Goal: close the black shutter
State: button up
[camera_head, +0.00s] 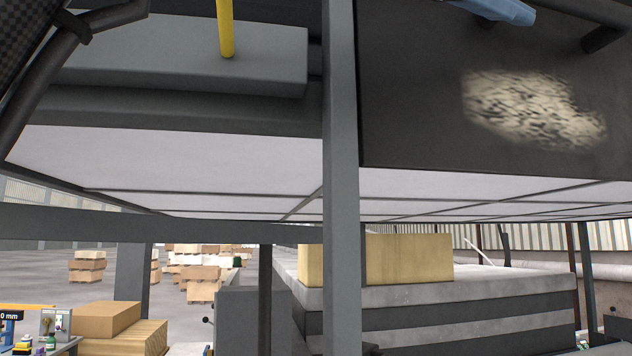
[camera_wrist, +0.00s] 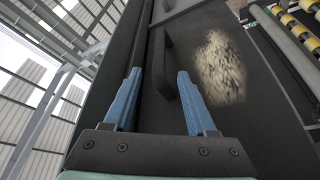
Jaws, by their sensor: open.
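The black shutter (camera_head: 420,90) is a dark flat panel at the upper right of the head view, with a pale speckled patch on it. In the wrist view the shutter (camera_wrist: 222,110) fills the middle and shows the same patch. A dark bar handle (camera_wrist: 167,62) stands out from it. My gripper (camera_wrist: 159,72) has two blue fingers, spread apart and empty. The handle's near end shows between the fingers, closer to the right one; I cannot tell the depth between them. In the head view only a blue finger of my gripper (camera_head: 497,10) shows, at the top edge.
A grey upright post (camera_head: 341,150) stands at the shutter's left edge. A yellow rod (camera_head: 225,30) and grey block (camera_head: 180,60) are at the upper left. Below are a stone slab (camera_head: 470,285) and stacked wooden boxes. Striped rollers (camera_wrist: 295,30) lie at the right in the wrist view.

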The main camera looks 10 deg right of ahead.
aim_at(572, 12)
jog(key=p+x, duration=0.4)
jog(key=x, duration=0.5)
jog(key=shift+d+r, duration=0.1)
jog(key=shift+r, duration=0.05)
jog(key=shift+w+d, duration=0.15)
jog(key=shift+d, duration=0.2)
jog(key=shift+c, duration=0.4)
grip_shut()
dwell(0.3)
